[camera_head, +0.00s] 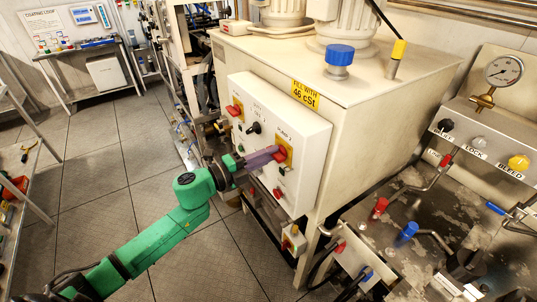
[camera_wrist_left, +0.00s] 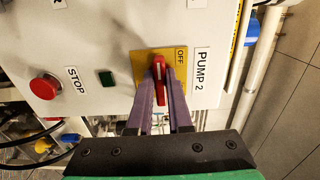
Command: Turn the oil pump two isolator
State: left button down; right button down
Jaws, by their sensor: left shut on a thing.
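The pump 2 isolator has a red handle (camera_wrist_left: 160,76) on a yellow plate (camera_wrist_left: 139,65), below a PUMP 2 label (camera_wrist_left: 200,72). In the wrist view the handle runs nearly up and down the picture, and OFF is printed to its right. The isolator (camera_head: 285,148) also shows in the head view on the right of the white control panel (camera_head: 258,128), partly hidden by my fingers. My left gripper (camera_head: 277,154) reaches it from the left, its purple fingers shut on the handle from both sides. My right gripper is not in view.
Another red isolator (camera_head: 234,109) and a black knob (camera_head: 255,127) are on the panel. A red STOP button (camera_wrist_left: 45,86) and a green button (camera_wrist_left: 106,78) are close to the gripper. A bench with valves (camera_head: 407,231) stands at right.

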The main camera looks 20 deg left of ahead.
pick_arm(q)
jog(key=c, duration=0.8)
grip_release()
jog(key=shift+c, duration=0.2)
jog(key=shift+a, duration=0.1)
jog(key=b+v, duration=0.4)
jog(key=v, duration=1)
jog(key=shift+s, duration=0.25)
jog(key=shift+a, duration=0.1)
